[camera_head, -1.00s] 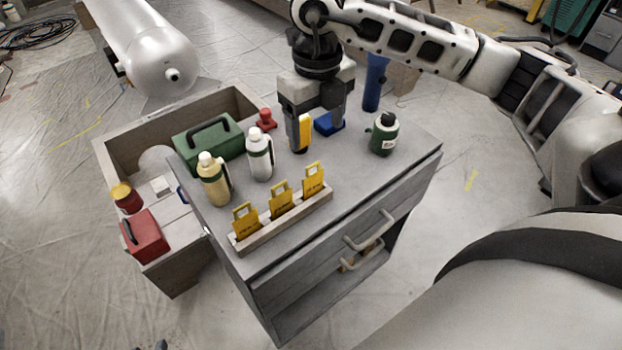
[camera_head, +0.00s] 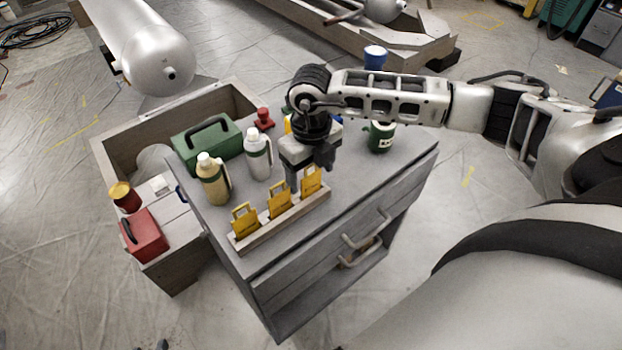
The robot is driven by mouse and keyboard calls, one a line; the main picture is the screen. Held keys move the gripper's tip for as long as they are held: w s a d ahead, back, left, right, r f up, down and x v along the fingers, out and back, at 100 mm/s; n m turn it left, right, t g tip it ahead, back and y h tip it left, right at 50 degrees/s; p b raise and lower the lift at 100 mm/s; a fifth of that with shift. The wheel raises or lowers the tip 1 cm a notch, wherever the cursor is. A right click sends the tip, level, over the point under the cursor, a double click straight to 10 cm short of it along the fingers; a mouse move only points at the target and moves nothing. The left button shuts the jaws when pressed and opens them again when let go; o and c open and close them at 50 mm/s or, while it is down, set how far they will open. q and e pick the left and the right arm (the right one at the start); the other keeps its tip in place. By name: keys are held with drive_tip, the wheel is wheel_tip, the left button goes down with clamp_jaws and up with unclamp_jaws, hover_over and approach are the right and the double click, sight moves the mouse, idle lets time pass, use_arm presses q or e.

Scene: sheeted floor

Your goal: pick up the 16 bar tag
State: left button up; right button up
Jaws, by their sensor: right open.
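Three yellow tags with handle loops stand in a row in a pale wooden holder (camera_head: 262,238) at the front of the grey cabinet top: a left tag (camera_head: 246,224), a middle tag (camera_head: 280,202) and a right tag (camera_head: 311,182). Their printing is too small to read, so I cannot tell which is the 16 bar tag. My right gripper (camera_head: 309,174) points down, open, just behind and above the right tag. One finger shows left of that tag and the other behind it; I cannot tell whether they touch it. My left gripper is out of view.
A cream bottle (camera_head: 214,182) and a silver bottle (camera_head: 259,158) stand left of the gripper. A green toolbox (camera_head: 207,140) sits at the left. The cabinet top's right front is clear.

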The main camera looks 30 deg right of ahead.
drive_tip(key=c, duration=1)
drive_tip(key=shift+r, duration=0.1)
drive_tip(key=shift+c, duration=0.2)
